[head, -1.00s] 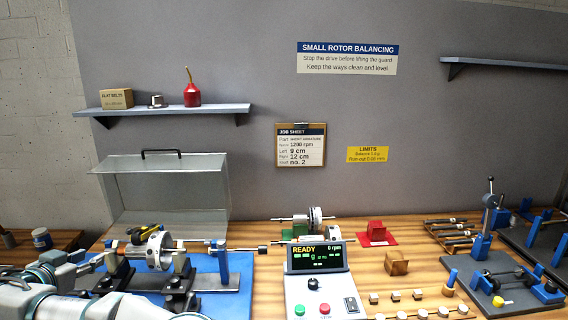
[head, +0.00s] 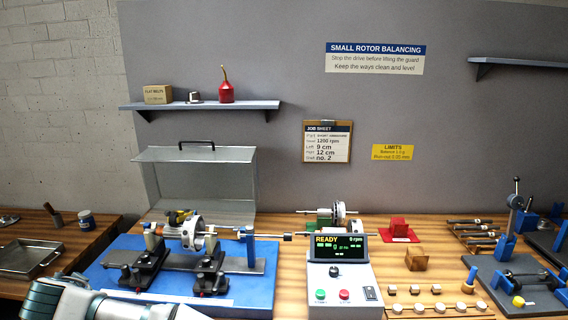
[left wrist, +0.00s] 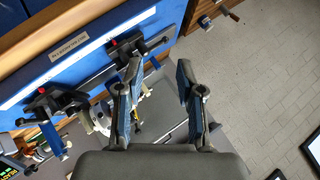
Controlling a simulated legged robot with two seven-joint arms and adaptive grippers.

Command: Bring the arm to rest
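My left arm (head: 90,303) shows as grey and white links along the bottom left edge of the head view, in front of the blue-based balancing machine (head: 115,250). Its gripper is not visible there. In the left wrist view my left gripper (left wrist: 158,72) has its two fingers spread apart, with nothing held between them. The machine's blue base (left wrist: 130,12) lies beyond the fingers, and grey floor (left wrist: 260,80) shows to the right. A rotor (head: 192,232) rests across the machine's black supports. My right gripper is in neither view.
A control box (head: 338,270) reads READY and 0 rpm. A clear guard (head: 200,180) stands raised behind the machine. A metal tray (head: 30,258) lies on the side bench at left. Small wooden pieces (head: 415,291) and a blue-posted fixture (head: 500,270) occupy the right.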

